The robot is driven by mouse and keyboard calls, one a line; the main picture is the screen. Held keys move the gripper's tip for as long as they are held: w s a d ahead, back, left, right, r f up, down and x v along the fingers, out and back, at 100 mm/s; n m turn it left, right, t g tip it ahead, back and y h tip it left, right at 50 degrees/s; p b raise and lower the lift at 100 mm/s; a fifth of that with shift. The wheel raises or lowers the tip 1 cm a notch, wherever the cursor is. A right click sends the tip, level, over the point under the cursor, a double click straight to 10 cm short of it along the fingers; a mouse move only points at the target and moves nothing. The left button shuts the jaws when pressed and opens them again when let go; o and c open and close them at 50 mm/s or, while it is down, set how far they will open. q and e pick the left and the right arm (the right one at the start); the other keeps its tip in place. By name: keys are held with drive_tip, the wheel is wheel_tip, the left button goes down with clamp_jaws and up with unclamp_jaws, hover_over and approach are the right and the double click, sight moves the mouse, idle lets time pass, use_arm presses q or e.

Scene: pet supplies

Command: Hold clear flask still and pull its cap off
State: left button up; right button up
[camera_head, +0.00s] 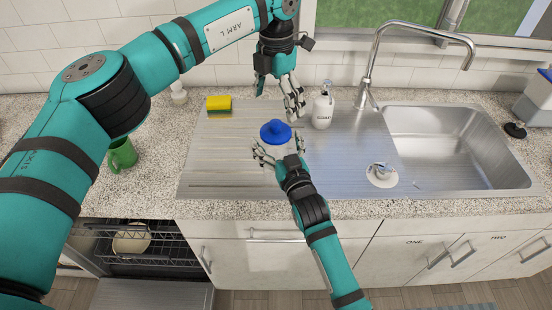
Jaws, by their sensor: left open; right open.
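The clear flask (277,151) stands on the metal drainboard, with its blue cap (275,131) on top. The flask's lower part is partly hidden by my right gripper. My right gripper (275,150) is open, with its fingers on either side of the flask's body; I cannot tell whether they touch it. My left gripper (277,103) is open and empty, above and behind the cap, pointing down.
A white soap bottle (322,110) stands right of the flask, close to my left gripper. A yellow-green sponge (219,104) lies at back left, a green mug (122,154) at left. The tap (372,70) and sink basin (455,145) are at right. The dishwasher (150,245) is open below.

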use_arm(q)
drive_tip(key=shift+w+a+f, duration=0.1)
drive_tip(key=shift+w+f, duration=0.05)
drive_tip(key=shift+w, duration=0.1)
use_arm(e)
drive_tip(key=shift+x, duration=0.8)
drive_tip(key=shift+f, duration=0.1)
use_arm(q)
drive_tip(key=shift+s, duration=0.15)
use_arm(e)
drive_tip(key=shift+s, duration=0.1)
